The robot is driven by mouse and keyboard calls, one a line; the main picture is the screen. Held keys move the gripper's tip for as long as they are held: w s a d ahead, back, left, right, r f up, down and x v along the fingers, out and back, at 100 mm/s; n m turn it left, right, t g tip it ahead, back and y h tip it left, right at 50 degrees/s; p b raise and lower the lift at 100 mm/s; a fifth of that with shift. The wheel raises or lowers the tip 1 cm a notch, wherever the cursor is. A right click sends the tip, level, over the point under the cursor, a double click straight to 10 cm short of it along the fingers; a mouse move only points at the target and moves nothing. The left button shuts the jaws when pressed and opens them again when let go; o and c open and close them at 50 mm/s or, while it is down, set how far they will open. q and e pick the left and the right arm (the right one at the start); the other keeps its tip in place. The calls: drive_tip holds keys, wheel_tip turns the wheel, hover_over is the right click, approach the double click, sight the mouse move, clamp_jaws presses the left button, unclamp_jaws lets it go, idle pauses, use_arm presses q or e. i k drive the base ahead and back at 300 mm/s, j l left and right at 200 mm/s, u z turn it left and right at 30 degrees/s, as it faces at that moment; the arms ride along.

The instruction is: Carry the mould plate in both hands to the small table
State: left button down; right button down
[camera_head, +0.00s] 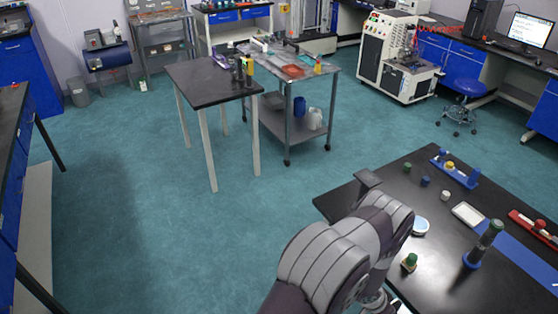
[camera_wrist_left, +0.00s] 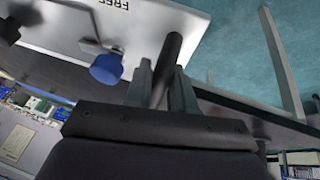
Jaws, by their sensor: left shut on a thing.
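In the left wrist view my left gripper (camera_wrist_left: 163,68) has its two fingers around a dark round rod (camera_wrist_left: 173,47) and is shut on it. The left gripper cannot be made out in the head view, and my right gripper is in neither view. A small table (camera_head: 212,85) with a black top and pale legs stands across the floor, left of centre in the head view. Bottles stand at its right edge.
A grey wheeled cart (camera_head: 290,113) adjoins the small table. A black bench (camera_head: 340,207) with samples and blue holders fills the near right. Another bench (camera_head: 12,115) lies along the left. Green floor (camera_head: 130,190) between is clear. A pale panel (camera_wrist_left: 145,30) lettered "FREE" shows in the wrist view.

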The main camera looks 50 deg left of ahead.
sight(194, 79)
drive_tip(key=i+j, duration=0.1)
drive_tip(key=j, duration=2.15)
drive_tip(key=i+j, duration=0.15)
drive_tip(key=j, duration=1)
drive_tip(key=i+j, duration=0.1)
drive_tip(key=j, duration=7.85)
drive_tip(key=i+l, duration=0.65)
